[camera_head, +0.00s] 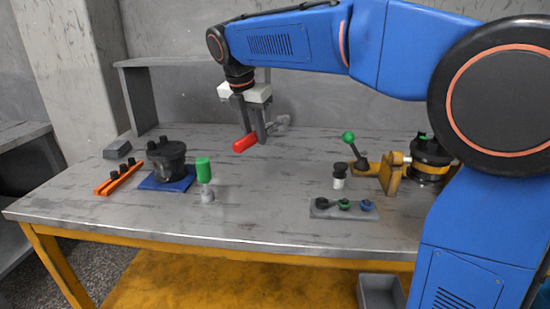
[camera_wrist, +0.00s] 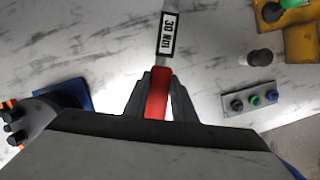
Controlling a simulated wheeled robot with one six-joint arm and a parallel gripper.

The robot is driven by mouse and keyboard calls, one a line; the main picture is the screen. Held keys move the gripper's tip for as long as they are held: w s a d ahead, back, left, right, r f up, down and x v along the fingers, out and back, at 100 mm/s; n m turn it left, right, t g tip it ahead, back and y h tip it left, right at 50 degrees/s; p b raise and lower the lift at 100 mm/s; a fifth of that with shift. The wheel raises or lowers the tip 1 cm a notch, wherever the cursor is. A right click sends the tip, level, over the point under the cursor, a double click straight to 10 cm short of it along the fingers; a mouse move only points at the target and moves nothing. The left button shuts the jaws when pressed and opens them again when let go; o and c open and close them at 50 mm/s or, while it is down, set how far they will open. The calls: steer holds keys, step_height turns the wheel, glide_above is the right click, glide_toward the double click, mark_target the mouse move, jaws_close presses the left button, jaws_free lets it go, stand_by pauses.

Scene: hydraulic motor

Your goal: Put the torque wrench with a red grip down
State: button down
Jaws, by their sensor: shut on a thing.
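The torque wrench with a red grip (camera_head: 245,143) is held in my gripper (camera_head: 256,136) over the back middle of the workbench (camera_head: 250,215). My gripper is shut on it near the red grip. The grey shaft end of the wrench points to the back right in the head view. In the wrist view the red grip (camera_wrist: 156,92) lies between the two fingers of my gripper (camera_wrist: 156,95), and a label reading "30 Nm" shows on the shaft. I cannot tell whether the wrench touches the bench.
A grey plate with coloured caps (camera_head: 343,208), a black-and-white bottle (camera_head: 339,176) and a yellow fixture (camera_head: 393,173) stand at the right. The middle is clear.

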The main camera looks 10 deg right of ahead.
mark_target(248, 136)
steer(key=shift+f, duration=4.85)
steer(key=c, duration=1.5)
jaws_free()
steer(key=shift+f, duration=0.1)
steer(key=shift+o, duration=0.2)
steer(key=v, duration=1.2)
